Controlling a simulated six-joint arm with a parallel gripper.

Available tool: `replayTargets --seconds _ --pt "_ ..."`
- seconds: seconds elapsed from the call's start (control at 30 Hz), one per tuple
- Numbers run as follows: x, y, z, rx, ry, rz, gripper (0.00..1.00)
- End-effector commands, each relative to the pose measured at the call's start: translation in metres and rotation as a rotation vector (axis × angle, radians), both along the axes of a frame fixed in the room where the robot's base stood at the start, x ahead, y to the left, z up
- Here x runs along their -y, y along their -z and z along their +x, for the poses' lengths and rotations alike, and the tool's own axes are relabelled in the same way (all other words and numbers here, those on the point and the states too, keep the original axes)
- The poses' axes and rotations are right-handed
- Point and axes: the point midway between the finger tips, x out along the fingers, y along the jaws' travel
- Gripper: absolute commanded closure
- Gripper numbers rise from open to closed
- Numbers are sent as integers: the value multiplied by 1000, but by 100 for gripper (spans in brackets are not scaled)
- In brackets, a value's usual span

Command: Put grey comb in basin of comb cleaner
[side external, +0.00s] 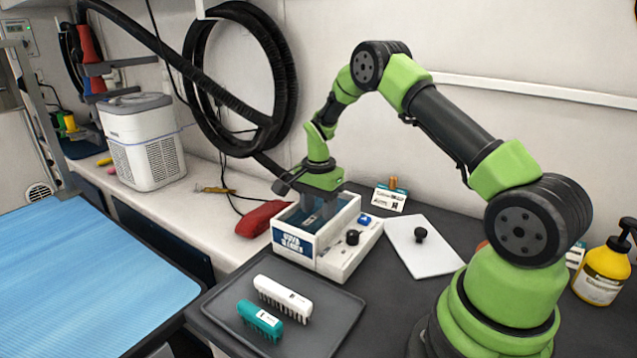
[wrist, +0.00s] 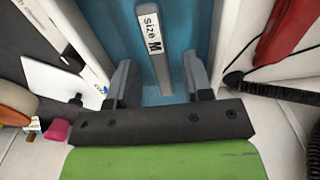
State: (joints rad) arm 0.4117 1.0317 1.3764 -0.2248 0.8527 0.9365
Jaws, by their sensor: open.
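The comb cleaner (side external: 335,262) is a white box with a black knob and an open basin with blue inner walls (side external: 347,213). The grey comb (wrist: 153,48), with a "Size M" label, is in the basin against the blue in the wrist view. In the side view part of the comb (side external: 310,221) shows low between the basin walls. My gripper (side external: 318,214) points down into the basin. In the wrist view my gripper (wrist: 160,78) is open, its fingers apart on either side of the comb's near end, with gaps between. The comb's underside is hidden.
A dark tray (side external: 335,325) in front holds a white comb (side external: 283,297) and a teal comb (side external: 260,320). A white lid with a black knob (side external: 410,255) lies right of the cleaner. A red pouch (side external: 262,219) lies left, a small sign (side external: 389,199) stands behind.

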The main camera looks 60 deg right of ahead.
Motion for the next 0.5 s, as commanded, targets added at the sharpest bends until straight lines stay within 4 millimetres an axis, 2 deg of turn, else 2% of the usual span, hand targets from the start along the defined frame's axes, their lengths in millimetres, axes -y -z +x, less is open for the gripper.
replayTargets --seconds 0.03,0.2,0.5 --pt "0 -14 1 6 0 -3 54" --pt "0 -51 1 5 1 -2 54" --pt "-2 -88 0 9 -12 -2 54"
